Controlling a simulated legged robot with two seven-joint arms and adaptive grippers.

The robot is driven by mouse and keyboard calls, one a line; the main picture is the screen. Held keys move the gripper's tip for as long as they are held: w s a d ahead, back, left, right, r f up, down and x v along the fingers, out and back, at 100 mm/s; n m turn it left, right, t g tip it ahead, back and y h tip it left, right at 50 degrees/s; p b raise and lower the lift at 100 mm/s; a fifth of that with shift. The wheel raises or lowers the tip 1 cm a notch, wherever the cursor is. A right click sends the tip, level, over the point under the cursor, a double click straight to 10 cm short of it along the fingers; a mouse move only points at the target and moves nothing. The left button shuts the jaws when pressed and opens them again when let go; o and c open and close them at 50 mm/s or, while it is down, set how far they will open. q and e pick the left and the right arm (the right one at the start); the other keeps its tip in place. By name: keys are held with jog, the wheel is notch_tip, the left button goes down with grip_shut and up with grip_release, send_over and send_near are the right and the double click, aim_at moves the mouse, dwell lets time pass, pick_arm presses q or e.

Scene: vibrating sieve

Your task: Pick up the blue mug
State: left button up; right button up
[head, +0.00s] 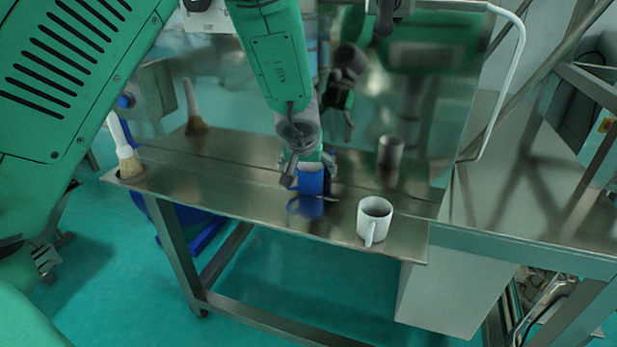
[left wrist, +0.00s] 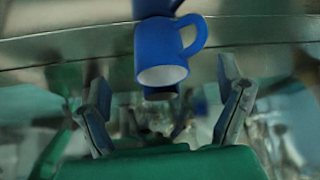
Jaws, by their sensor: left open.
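The blue mug (head: 311,181) stands on the metal shelf in the head view, partly hidden by my left gripper (head: 299,166). The left gripper is at the mug, on its near upper-left side in the picture; contact cannot be told there. In the left wrist view, the blue mug (left wrist: 162,55) appears with its pale opening downward in the picture and its handle on the right. My open left gripper (left wrist: 165,90) shows one finger on each side of the picture, with visible gaps to the mug. My right gripper is not in view.
A white mug (head: 374,220) stands right of the blue mug, near the shelf's front edge. A brush (head: 124,150) stands at the left end of the metal shelf (head: 240,197). A shiny upright panel (head: 430,120) behind the shelf reflects the objects.

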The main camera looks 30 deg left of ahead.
aim_at(309, 174)
pick_arm(q)
jog(key=x, duration=0.4)
jog(key=shift+w+a+f, duration=0.15)
jog(key=shift+w+f, duration=0.1)
jog(key=shift+w, duration=0.05)
jog(key=shift+w+a+f, duration=0.2)
jog(key=shift+a+f, duration=0.05)
jog(key=shift+f, duration=0.05)
jog(key=shift+s+r, duration=0.1)
jog(key=shift+c, duration=0.8)
jog(key=c, duration=0.7)
jog(key=shift+d, duration=0.2)
jog(key=c, duration=1)
jog(key=shift+o, duration=0.2)
jog(key=shift+a, duration=0.2)
jog(key=shift+r, duration=0.1)
